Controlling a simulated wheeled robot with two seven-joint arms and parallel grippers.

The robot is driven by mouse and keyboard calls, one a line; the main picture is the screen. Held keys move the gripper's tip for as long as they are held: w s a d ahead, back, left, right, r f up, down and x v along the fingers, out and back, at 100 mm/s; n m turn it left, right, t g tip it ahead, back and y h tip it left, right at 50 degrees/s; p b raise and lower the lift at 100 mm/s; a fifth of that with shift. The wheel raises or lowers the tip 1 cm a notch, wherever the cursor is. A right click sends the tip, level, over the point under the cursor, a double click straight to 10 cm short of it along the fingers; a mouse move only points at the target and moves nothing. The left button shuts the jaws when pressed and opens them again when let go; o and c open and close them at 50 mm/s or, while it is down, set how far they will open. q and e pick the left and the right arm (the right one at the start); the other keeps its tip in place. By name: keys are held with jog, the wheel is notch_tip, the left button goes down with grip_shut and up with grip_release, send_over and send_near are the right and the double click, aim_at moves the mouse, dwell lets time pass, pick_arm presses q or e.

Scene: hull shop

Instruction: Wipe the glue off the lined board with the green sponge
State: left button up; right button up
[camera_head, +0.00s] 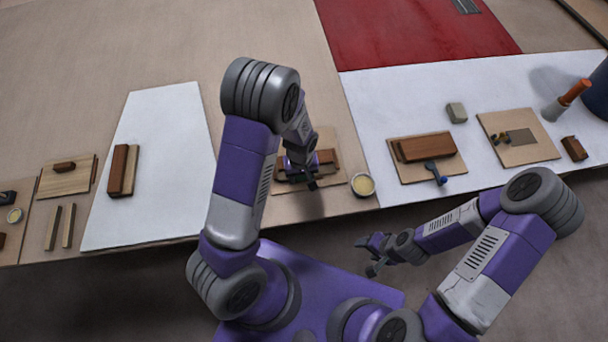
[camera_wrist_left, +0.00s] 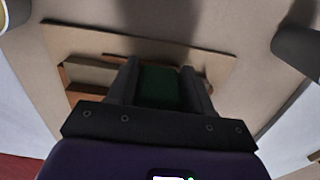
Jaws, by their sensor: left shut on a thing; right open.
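My left gripper (camera_head: 301,180) is low over a tan board (camera_head: 330,183) at the middle of the bench. In the left wrist view, its two fingers (camera_wrist_left: 160,85) are shut on the green sponge (camera_wrist_left: 160,86), with the board (camera_wrist_left: 222,72) beneath. Brown wood pieces (camera_wrist_left: 88,76) lie on that board, partly hidden by the gripper. I cannot make out lines or glue on it, nor tell whether the sponge touches it. My right gripper (camera_head: 373,256) is open and empty, in front of the bench edge.
A cup of pale yellow stuff (camera_head: 363,185) stands just right of the board. Further right are a board with a brown block (camera_head: 425,147), another board (camera_head: 517,137), a grey-green block (camera_head: 456,112) and an orange-handled tool (camera_head: 569,97). The white surface at left (camera_head: 165,205) has bare room.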

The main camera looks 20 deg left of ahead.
pick_arm(q)
jog(key=shift+s+a, duration=0.5)
jog(key=shift+a, duration=0.2)
jog(key=shift+s+a, duration=0.45)
jog(key=shift+a, duration=0.25)
jog(key=shift+s+a+f, duration=0.15)
jog(key=shift+s+a, duration=0.45)
jog(key=shift+a, duration=0.35)
jog(key=shift+w+d+r, duration=0.1)
jog(key=shift+w+d, duration=0.3)
jog(key=shift+d, duration=0.25)
jog(key=shift+w+d+r, duration=0.1)
jog(key=shift+w+d, duration=0.35)
jog(key=shift+d, duration=0.25)
jog(key=shift+w+d+r, duration=0.1)
jog(key=shift+w+d, duration=0.3)
jog(key=shift+d, duration=0.25)
jog(key=shift+w+d+f, duration=0.1)
jog(key=shift+w+d, duration=0.2)
jog(key=shift+d, duration=0.2)
jog(key=shift+w+d+f, duration=0.1)
jog(key=shift+w+d, duration=0.2)
jog(key=shift+d, duration=0.2)
notch_tip(320, 180, up, 7)
jog(key=p, duration=0.6)
jog(key=shift+r, duration=0.1)
